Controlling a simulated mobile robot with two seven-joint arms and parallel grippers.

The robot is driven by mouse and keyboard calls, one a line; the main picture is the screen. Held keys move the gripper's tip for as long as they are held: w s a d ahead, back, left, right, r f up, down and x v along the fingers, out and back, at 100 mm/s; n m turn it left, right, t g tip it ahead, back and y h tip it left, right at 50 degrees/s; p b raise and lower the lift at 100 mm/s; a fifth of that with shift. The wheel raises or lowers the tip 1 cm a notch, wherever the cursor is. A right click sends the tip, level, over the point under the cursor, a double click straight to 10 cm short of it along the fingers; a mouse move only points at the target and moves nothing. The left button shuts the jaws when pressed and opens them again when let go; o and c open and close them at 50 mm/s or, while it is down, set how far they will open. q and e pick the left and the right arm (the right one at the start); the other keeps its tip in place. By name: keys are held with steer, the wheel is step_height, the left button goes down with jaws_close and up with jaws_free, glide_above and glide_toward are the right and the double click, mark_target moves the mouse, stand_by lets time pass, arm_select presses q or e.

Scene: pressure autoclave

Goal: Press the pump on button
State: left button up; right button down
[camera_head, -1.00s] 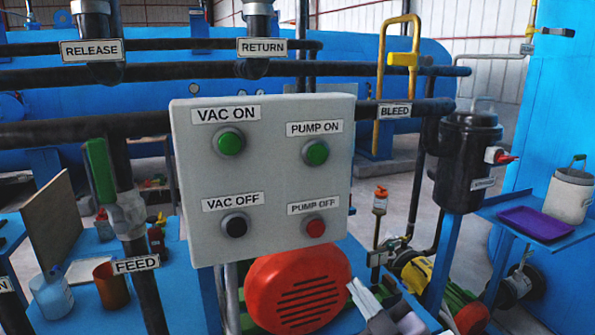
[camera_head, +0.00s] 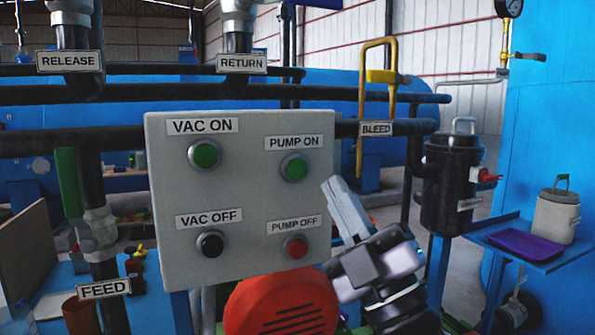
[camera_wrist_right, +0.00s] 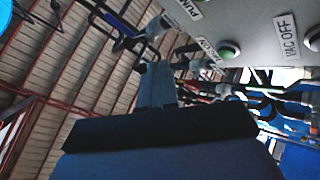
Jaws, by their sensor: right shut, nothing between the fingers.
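The grey control panel (camera_head: 240,230) faces me in the head view. The green PUMP ON button (camera_head: 295,168) is at its upper right, below its label (camera_head: 293,142). My right gripper (camera_head: 336,186) is shut and empty, pointing up and left, with its fingertips below and right of the button near the panel's right edge. They look apart from the button. In the right wrist view, the shut fingers (camera_wrist_right: 158,72) point up the picture. The panel lies at upper right there, with a green button (camera_wrist_right: 230,48) right of the fingertips. My left gripper is not in view.
Also on the panel are the green VAC ON button (camera_head: 204,154), black VAC OFF button (camera_head: 211,244) and red PUMP OFF button (camera_head: 295,247). A red motor cover (camera_head: 280,308) sits below. Dark pipes (camera_head: 60,140) run behind the panel. A yellow handle (camera_head: 362,110) stands behind at right.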

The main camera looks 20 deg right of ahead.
mark_target(298, 169)
steer(key=w, duration=0.6)
steer(key=w+b, duration=0.1)
steer(key=w, duration=0.1)
steer(key=shift+w+d, duration=0.25)
steer(key=shift+w, duration=0.15)
stand_by(0.6)
stand_by(1.0)
steer(key=shift+w, duration=0.15)
steer(key=shift+w, duration=0.3)
